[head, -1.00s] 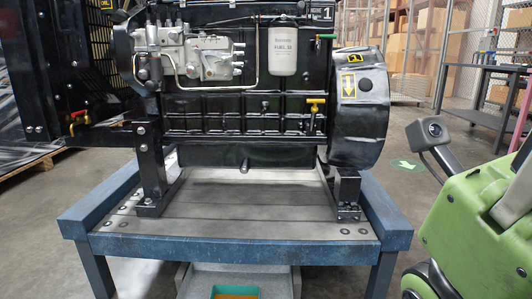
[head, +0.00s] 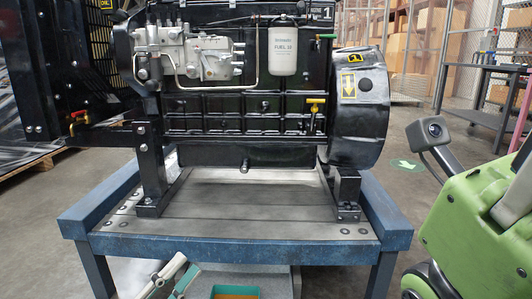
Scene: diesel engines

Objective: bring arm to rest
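My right gripper is not in view.
A black diesel engine (head: 240,114) stands on a blue workbench (head: 240,250). The teal tray (head: 213,291) with an orange inside sits low under the bench's front edge. Shelves with boxes are behind.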

